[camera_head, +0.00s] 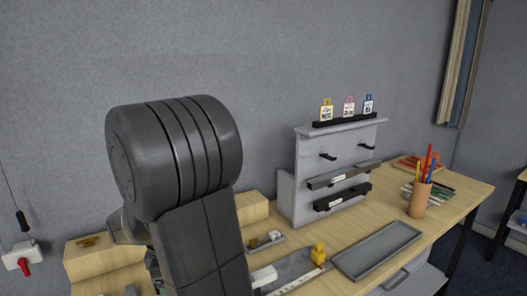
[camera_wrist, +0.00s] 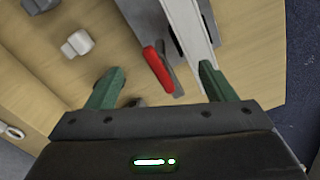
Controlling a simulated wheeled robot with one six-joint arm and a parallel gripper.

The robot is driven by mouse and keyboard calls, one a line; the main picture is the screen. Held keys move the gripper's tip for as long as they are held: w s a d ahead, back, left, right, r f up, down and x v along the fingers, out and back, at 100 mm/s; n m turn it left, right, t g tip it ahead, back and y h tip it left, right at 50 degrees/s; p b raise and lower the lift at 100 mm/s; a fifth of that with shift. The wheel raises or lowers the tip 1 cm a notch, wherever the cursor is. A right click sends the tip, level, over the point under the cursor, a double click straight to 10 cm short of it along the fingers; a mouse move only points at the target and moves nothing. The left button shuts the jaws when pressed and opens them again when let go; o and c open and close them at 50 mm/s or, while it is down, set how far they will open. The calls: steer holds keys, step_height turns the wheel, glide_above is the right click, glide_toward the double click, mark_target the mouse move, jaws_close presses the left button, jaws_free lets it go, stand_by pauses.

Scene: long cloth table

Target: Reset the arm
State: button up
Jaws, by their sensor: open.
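My arm (camera_head: 190,180) stands large and dark across the left middle of the head view and hides part of the table behind it. My gripper (camera_wrist: 162,68) shows in the wrist view as two green fingers spread wide apart, with nothing held between them. Below it lies a red elongated piece (camera_wrist: 157,72) on a grey surface. I cannot tell how far beneath the fingers it is. In the head view the gripper is mostly hidden by the arm.
A grey stand (camera_head: 302,202) carries black hooks, holders and several tags. A grey tray (camera_head: 378,250), a yellow piece (camera_head: 318,253), a white ruled strip (camera_head: 295,281) and a pencil cup (camera_head: 419,201) are on the wooden table (camera_head: 445,228). Grey pieces (camera_wrist: 78,43) show in the wrist view.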

step_height(320, 180, up, 6)
steer(key=shift+f, duration=0.1)
steer(key=shift+d, duration=0.1)
stand_by(0.4)
